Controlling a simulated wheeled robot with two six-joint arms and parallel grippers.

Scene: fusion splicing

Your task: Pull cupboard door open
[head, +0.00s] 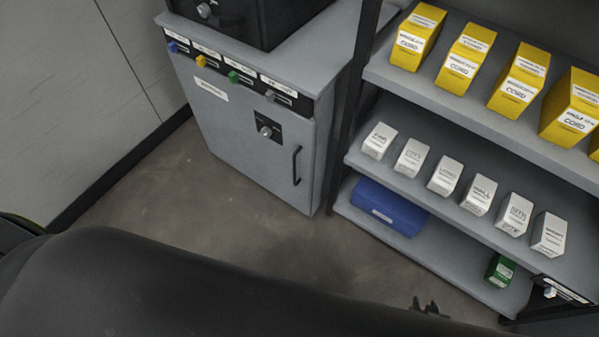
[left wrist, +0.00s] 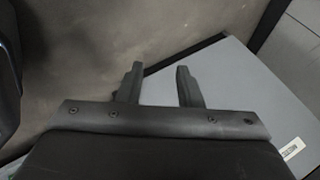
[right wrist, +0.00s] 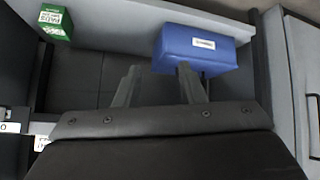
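The grey cupboard (head: 215,120) stands at the centre left in the head view, its door shut. A dark vertical handle (head: 296,165) is at the door's right side, with a round lock (head: 266,131) left of it. In the right wrist view the cupboard's edge and dark handle (right wrist: 312,112) show at the far right. My right gripper (head: 430,307) shows only its tips at the bottom of the head view; its fingers (right wrist: 158,82) are apart and empty, right of the handle and clear of it. My left gripper (left wrist: 159,78) is open and empty, near a labelled grey panel.
A shelf rack (head: 445,97) stands right of the cupboard, with yellow boxes (head: 417,38), white boxes (head: 445,176), a blue box (head: 389,206) and a green box (head: 500,270). A black unit (head: 250,18) sits on the cupboard. Floor (head: 190,200) before the door is clear.

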